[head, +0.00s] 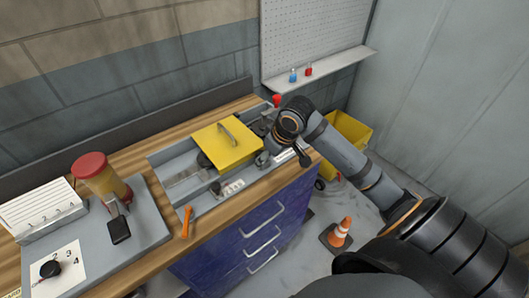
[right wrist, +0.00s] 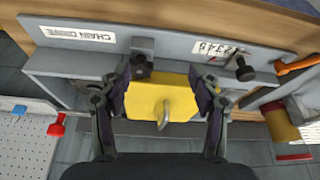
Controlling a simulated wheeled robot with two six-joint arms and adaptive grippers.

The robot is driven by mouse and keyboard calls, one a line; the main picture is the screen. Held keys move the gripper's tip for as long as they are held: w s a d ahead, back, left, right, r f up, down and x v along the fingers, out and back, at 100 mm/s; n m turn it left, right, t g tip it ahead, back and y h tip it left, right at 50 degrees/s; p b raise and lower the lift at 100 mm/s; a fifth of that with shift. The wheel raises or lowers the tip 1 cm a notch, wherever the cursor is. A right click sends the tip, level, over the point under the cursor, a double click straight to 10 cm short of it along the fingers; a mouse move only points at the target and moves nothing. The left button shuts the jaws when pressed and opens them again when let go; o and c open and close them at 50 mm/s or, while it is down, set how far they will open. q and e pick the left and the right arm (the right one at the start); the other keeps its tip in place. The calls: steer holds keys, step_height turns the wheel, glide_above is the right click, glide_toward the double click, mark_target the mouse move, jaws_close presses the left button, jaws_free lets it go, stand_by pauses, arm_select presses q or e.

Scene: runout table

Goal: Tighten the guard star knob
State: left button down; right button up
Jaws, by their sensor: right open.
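The yellow guard (head: 225,143), a box with a grey handle on top, sits over the grey machine channel; it also shows in the right wrist view (right wrist: 150,105). A black knob (right wrist: 141,66) is on a grey bracket at the guard's front edge. A second black knob (right wrist: 244,70) is beside the number strip; it shows in the head view (head: 215,187). I cannot tell for sure which is the guard star knob. My right gripper (right wrist: 162,88) is open above the guard, its fingers apart and nothing between them held. My left gripper is not in view.
An orange tool (head: 187,222) lies on the bench's front edge. A grey board (head: 150,232) at the left bears a red-lidded jar (head: 100,175) and a numbered card (head: 70,260) with a black round part. A pegboard shelf (head: 325,72) is behind; a cone (head: 341,231) stands on the floor.

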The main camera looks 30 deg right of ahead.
step_height(320, 180, up, 5)
steer(key=w+d, duration=0.2)
steer(key=d, duration=0.1)
steer(key=p+x, duration=0.1)
steer(key=x, duration=0.9)
steer(key=shift+a, duration=0.15)
